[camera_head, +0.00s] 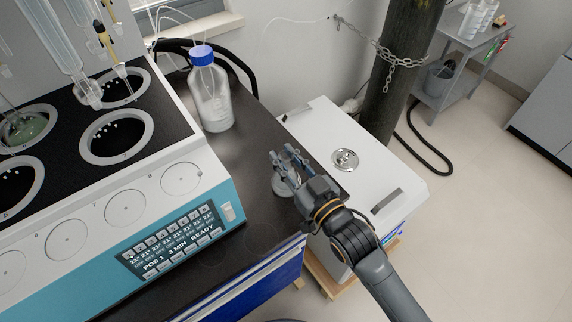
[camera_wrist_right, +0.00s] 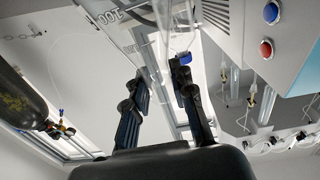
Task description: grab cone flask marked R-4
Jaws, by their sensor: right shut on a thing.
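My right gripper (camera_head: 288,165) is over the right end of the dark bench, with its fingers closed around a small clear glass flask (camera_head: 282,186). The flask's wide base shows below the fingers, close to the bench top; I cannot tell whether it touches it. In the right wrist view the gripper's two fingers (camera_wrist_right: 160,85) are on either side of the glass, and a graduation mark on the flask (camera_wrist_right: 110,16) shows at the top. No R-4 mark can be read. My left gripper is out of view.
A teal and white distiller (camera_head: 125,207) with round wells stands left of the gripper. A clear bottle with a blue cap (camera_head: 211,100) stands behind it. A white cabinet unit (camera_head: 382,170) is to the right. The dark bench (camera_head: 240,160) is bare between bottle and flask.

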